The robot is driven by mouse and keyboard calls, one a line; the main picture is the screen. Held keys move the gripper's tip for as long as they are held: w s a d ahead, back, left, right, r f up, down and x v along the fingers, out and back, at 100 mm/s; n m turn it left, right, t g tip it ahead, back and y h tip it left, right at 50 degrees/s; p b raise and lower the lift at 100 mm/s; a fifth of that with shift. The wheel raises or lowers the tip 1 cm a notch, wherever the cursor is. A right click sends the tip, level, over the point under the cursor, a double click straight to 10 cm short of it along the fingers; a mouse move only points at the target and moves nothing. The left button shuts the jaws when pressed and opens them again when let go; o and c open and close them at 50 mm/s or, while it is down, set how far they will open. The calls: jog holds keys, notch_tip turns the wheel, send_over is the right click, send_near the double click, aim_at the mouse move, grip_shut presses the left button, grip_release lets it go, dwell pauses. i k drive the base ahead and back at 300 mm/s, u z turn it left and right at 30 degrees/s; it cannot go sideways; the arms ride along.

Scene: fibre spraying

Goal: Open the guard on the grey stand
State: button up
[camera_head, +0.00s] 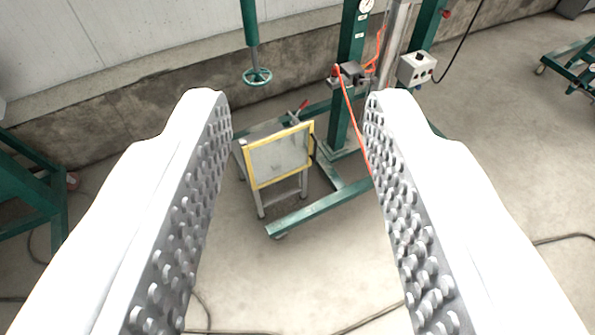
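The guard (280,157) is a clear panel in a yellow frame. It stands upright on the front of the grey stand (304,187), in the middle of the view and beyond my fingers. My gripper (298,100) is wide open and empty, with one studded finger on each side of the picture. The guard shows between the fingers, well away from them and untouched. What lies behind the panel is mostly hidden.
A green wheeled frame (318,207) with a green column (351,50) stands behind and right of the stand. An orange hose (352,115) hangs there, near a grey control box (416,69). Cables cross the open floor in front.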

aim_at(310, 124)
jog(key=u, duration=0.25)
jog(key=i, duration=0.85)
jog(key=z, duration=1.5)
jog(key=k, duration=0.75)
jog(key=u, duration=0.45)
jog(key=i, duration=0.7)
